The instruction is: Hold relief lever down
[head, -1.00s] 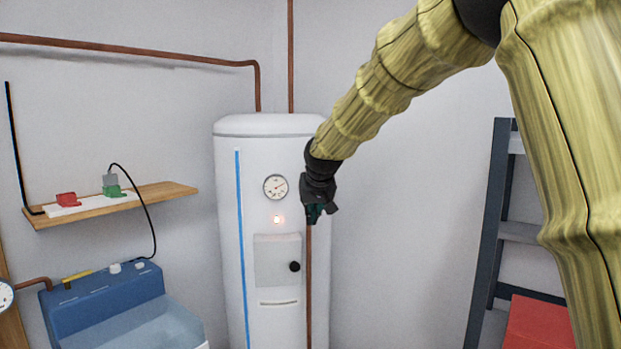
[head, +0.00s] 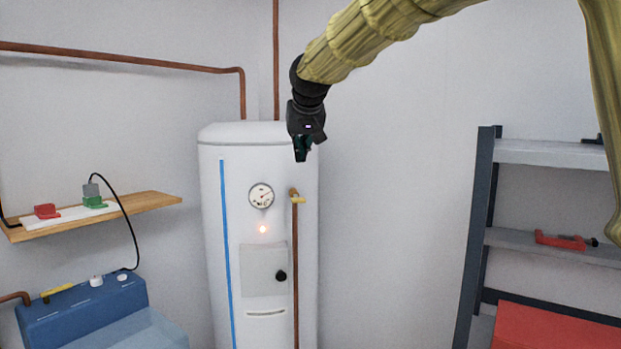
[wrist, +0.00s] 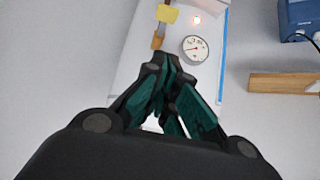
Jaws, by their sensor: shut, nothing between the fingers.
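The relief lever (head: 299,200) is a small yellow handle on a brass valve (head: 293,192) at the top of a copper pipe on the white tank's front. It sticks out to the right and looks about level. In the wrist view the yellow lever (wrist: 167,14) lies beyond my fingertips, near the brass fitting (wrist: 157,40). My gripper (head: 301,155) is shut and empty, above the lever and apart from it, in front of the tank's upper right edge. The shut fingers (wrist: 168,68) also show in the wrist view.
The white tank (head: 220,165) carries a round gauge (head: 261,196), a glowing light (head: 263,229) and a panel with a black knob (head: 281,276). A wooden shelf (head: 155,201) and blue sink unit (head: 75,309) stand left. A dark rack (head: 478,220) stands right.

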